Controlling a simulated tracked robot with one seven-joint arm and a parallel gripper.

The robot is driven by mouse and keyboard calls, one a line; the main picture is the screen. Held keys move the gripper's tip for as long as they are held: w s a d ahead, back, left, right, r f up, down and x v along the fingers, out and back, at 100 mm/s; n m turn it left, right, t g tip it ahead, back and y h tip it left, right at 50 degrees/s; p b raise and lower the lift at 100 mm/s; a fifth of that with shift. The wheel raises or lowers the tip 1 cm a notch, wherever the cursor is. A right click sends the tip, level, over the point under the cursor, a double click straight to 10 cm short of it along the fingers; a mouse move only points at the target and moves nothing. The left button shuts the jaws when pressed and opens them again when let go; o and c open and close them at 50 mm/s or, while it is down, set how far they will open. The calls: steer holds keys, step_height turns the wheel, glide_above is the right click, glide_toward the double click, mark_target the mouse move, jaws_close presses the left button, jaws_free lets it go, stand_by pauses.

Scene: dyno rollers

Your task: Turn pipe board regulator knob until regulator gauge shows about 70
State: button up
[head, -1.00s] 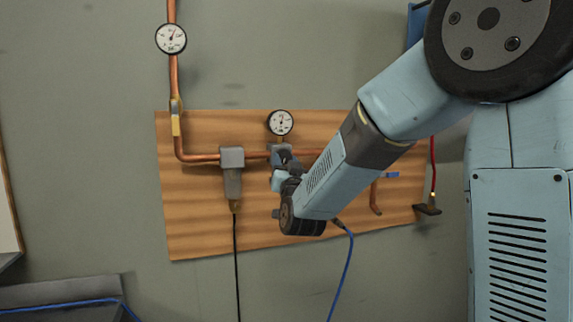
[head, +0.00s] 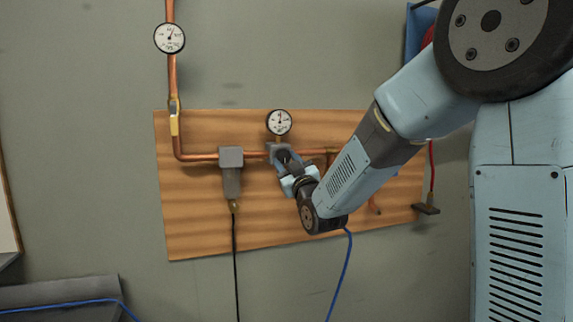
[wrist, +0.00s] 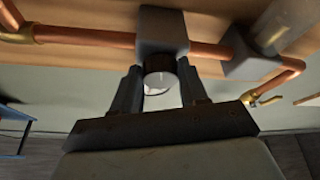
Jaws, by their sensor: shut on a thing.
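The regulator (head: 277,150) is a grey block on the copper pipe of the wooden pipe board. The regulator gauge (head: 279,122), white with a dark rim, stands just above it. Its needle points roughly upward; its numbers are too small to read. My gripper (head: 287,167) is at the front of the regulator, shut on the knob, which it mostly hides in the head view. In the wrist view, the regulator block (wrist: 163,30) is at the top and the knob (wrist: 158,64) sits between my two fingers. A white round face partly shows below it.
A second gauge (head: 169,38) is on the vertical pipe at upper left. A grey filter (head: 231,172) with a black cable hangs left of the regulator. A blue hose (head: 345,270) hangs below my wrist. The wall below the board (head: 280,285) is mostly bare.

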steer(key=shift+d+n+g+y, duration=0.1)
steer(key=shift+n+g+y, duration=0.6)
steer(key=shift+n, duration=1.1)
steer(key=shift+y, duration=0.3)
steer(key=o, duration=1.1)
steer(key=shift+c, duration=0.2)
